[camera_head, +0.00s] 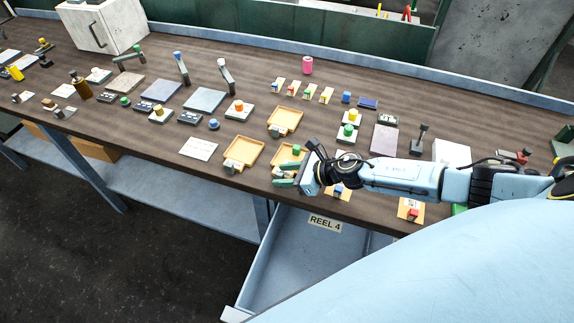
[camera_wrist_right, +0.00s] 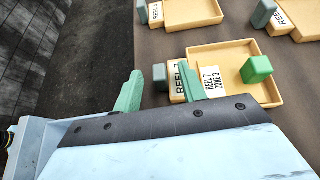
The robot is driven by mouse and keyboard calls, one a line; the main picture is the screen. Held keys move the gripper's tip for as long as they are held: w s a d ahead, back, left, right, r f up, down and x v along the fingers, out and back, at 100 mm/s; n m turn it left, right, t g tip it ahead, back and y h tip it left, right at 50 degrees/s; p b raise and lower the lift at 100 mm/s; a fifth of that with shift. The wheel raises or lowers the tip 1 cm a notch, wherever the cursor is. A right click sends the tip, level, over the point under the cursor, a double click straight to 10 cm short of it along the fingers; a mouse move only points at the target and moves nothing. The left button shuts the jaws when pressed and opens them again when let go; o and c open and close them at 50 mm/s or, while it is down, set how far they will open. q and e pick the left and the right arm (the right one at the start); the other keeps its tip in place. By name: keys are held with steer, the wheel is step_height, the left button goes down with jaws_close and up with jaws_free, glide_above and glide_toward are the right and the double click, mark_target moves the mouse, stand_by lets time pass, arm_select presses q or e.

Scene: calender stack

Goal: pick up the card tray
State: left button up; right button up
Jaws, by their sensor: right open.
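A shallow orange card tray (camera_head: 288,150) lies near the table's front edge, partly hidden by my right gripper in the head view. In the right wrist view, this tray (camera_wrist_right: 275,80) holds a green cube (camera_wrist_right: 257,69) and a white card (camera_wrist_right: 210,82) reading "REEL 7 ZONE 3". A label block marked "REEL 7" (camera_wrist_right: 178,78) and a small grey block (camera_wrist_right: 160,77) are at its left end. My right gripper (camera_head: 284,175) is open at that end, and its green fingers (camera_wrist_right: 160,88) are apart. I cannot tell whether they touch anything. My left gripper is not in view.
Two similar orange trays stand nearby, one to the left (camera_head: 243,152) and one behind (camera_head: 285,121). A white card (camera_head: 198,149) lies farther left. Small blocks and pads crowd the table (camera_head: 150,135). A grey bin marked "REEL 4" (camera_head: 300,260) hangs below the front edge.

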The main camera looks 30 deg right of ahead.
jaws_close()
steer(key=shift+r, duration=0.1)
